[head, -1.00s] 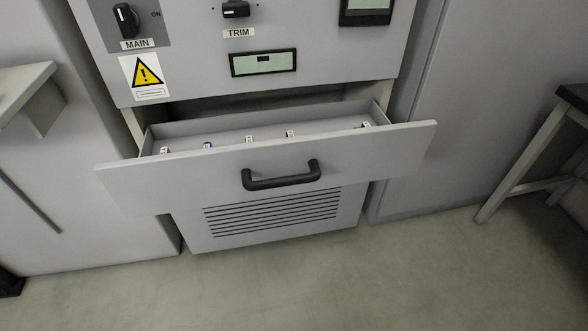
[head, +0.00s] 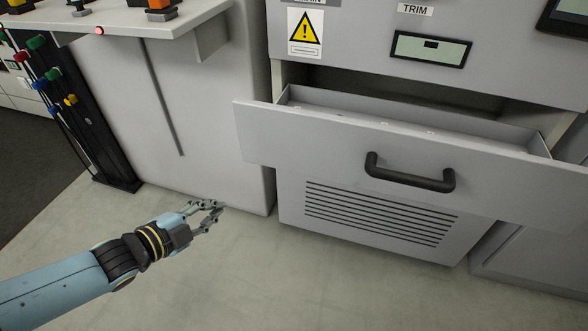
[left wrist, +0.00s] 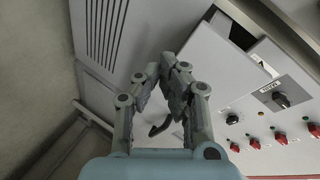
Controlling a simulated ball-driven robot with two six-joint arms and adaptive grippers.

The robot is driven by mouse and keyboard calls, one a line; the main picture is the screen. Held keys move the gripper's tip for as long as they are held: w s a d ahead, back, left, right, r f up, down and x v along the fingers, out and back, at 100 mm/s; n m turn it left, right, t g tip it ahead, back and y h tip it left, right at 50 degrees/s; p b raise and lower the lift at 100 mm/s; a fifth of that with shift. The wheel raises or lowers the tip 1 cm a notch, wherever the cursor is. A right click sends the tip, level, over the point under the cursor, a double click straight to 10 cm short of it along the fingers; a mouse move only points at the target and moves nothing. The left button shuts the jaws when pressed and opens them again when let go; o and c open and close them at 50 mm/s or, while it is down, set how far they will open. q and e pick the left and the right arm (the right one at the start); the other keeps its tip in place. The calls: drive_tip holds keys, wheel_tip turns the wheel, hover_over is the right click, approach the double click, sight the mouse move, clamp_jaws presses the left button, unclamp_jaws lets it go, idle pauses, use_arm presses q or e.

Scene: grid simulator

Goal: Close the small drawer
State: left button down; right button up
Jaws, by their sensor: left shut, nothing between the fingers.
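The drawer (head: 310,145) is a grey metal one below the control panel. It stands pulled out, with its open top and inside showing in the head view. A black bar handle (head: 410,176) is on its front. My left gripper (head: 219,207) is at the lower left of the drawer, in front of the neighbouring cabinet. It is shut, empty and apart from the drawer. In the left wrist view its fingers (left wrist: 175,62) come together, with a dark curved piece partly hidden behind them. My right gripper is not in view.
A vented panel (head: 380,212) is below the drawer. A shelf (head: 150,24) juts out at the upper left, with a dark rack (head: 95,140) of coloured parts beside it. The floor (head: 270,270) in front is clear. Red and black knobs (left wrist: 281,138) show in the left wrist view.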

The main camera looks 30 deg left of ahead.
sight(312, 145)
use_arm(q)
drive_tip(key=w+d+r+m+t+h+b, duration=0.1)
drive_tip(key=w+d+r+m+h+b, duration=0.15)
drive_tip(key=r+m+h+b, duration=0.2)
drive_tip(key=w+d+r+m+t+h+b, duration=0.1)
drive_tip(key=d+r+m+h+b, duration=0.25)
drive_tip(key=r+m, duration=0.25)
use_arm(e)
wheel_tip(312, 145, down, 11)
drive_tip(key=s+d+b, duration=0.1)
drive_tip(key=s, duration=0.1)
use_arm(q)
drive_tip(key=shift+m+g+h, duration=0.3)
drive_tip(key=shift+m+g, duration=0.05)
drive_tip(key=shift+g, duration=0.15)
drive_tip(key=shift+w+a+f+b+x, duration=0.25)
drive_tip(key=shift+b+x, duration=0.35)
drive_tip(key=shift+x, duration=1.45)
drive_tip(key=shift+w+a+f+b+x, duration=0.15)
drive_tip(key=shift+a+b+x, duration=0.3)
drive_tip(key=shift+x, duration=1.6)
drive_tip(key=shift+w+a+f+b+x, duration=0.2)
drive_tip(key=shift+b+x, duration=0.5)
drive_tip(key=shift+x, duration=1.35)
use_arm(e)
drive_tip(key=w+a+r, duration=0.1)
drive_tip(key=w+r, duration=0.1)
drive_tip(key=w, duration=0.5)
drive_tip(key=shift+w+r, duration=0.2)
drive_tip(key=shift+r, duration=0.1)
